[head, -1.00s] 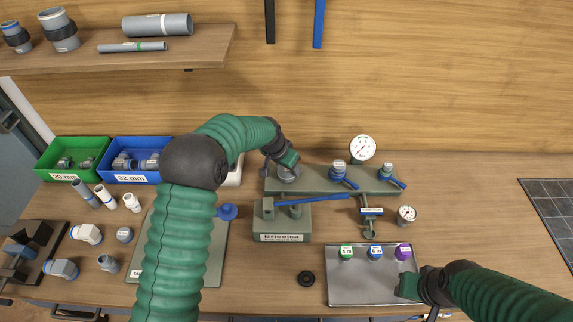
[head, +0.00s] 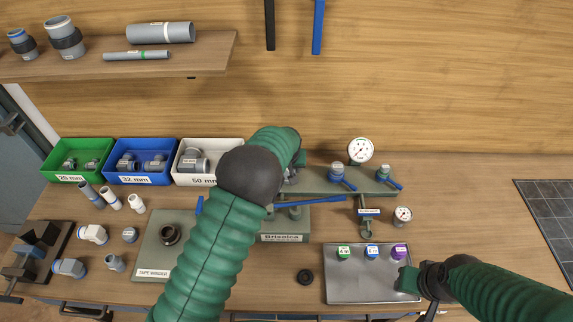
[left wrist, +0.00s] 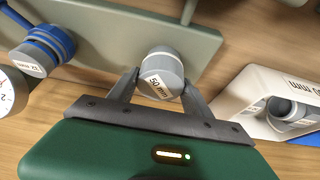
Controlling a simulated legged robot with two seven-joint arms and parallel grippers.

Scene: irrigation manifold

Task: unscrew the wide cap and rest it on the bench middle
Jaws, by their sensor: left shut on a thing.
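The wide cap (left wrist: 160,66) is grey with a 50 mm label and shows in the left wrist view, end towards the camera. My left gripper (left wrist: 161,86) is shut on it, one finger on each side. The cap is at the end of the grey-green manifold (head: 320,184); whether it is still on its thread cannot be told. In the head view my left arm hides most of the cap and fingers. My right gripper (head: 408,280) is over the right end of the metal tray; its finger opening is unclear.
The metal tray (head: 350,288) holds green, blue and purple-topped pieces. A black ring (head: 305,277) lies left of it. A Brisolca-labelled block (head: 285,238) with a blue handle stands before the manifold. Green, blue and white bins (head: 210,180) stand at the back left.

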